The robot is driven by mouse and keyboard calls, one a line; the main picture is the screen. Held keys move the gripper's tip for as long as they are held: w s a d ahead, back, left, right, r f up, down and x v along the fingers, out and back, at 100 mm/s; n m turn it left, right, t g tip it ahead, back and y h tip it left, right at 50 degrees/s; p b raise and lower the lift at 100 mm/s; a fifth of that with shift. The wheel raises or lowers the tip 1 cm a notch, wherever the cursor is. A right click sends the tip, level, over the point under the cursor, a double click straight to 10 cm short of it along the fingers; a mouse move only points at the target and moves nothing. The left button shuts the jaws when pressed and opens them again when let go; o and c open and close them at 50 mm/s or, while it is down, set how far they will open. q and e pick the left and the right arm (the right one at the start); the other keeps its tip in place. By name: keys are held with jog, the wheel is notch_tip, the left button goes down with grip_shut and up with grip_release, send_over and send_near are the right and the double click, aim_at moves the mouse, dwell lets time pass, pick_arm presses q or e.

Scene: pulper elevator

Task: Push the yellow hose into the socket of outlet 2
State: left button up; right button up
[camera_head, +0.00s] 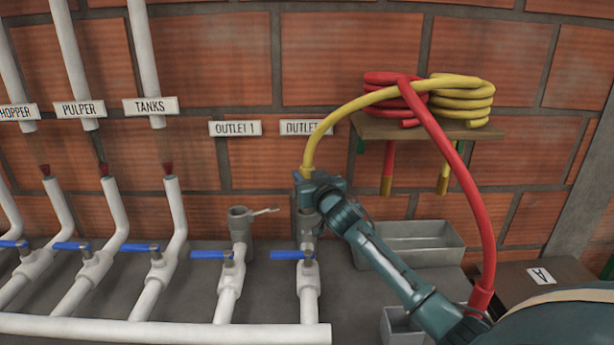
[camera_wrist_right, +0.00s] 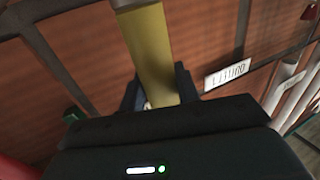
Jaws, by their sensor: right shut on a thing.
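The yellow hose (camera_head: 349,103) arches from its coil (camera_head: 462,97) on a shelf, and its end points down at outlet 2. My right gripper (camera_head: 308,182) is shut on the hose near that end, directly above the outlet 2 pipe (camera_head: 309,278). The gripper hides the hose tip and most of the grey socket, so I cannot tell whether they touch. In the right wrist view the hose (camera_wrist_right: 150,50) runs down between the fingers (camera_wrist_right: 157,92). The "OUTLET" label (camera_head: 302,128) is partly covered by the hose. My left gripper is out of view.
The outlet 1 socket (camera_head: 240,216) with a side lever stands to the left. Blue valve handles (camera_head: 287,255) line the white pipes. A red hose (camera_head: 455,165) hangs down right of my arm. A grey tray (camera_head: 424,240) sits behind my arm, below the shelf (camera_head: 420,128).

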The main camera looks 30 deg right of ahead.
pick_arm(q)
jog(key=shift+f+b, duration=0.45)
jog(key=shift+b, duration=0.3)
pick_arm(e)
jog(key=shift+f, duration=1.1)
jog(key=o, duration=1.2)
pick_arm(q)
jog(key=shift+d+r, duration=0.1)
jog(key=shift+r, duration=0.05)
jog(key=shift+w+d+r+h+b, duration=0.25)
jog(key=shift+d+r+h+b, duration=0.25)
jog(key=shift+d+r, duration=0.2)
pick_arm(e)
jog(key=s, duration=0.4)
jog(key=s+a, duration=0.1)
jog(key=s, duration=0.3)
jog(key=s+a, duration=0.1)
jog(key=s, duration=0.4)
jog(key=shift+a, duration=0.25)
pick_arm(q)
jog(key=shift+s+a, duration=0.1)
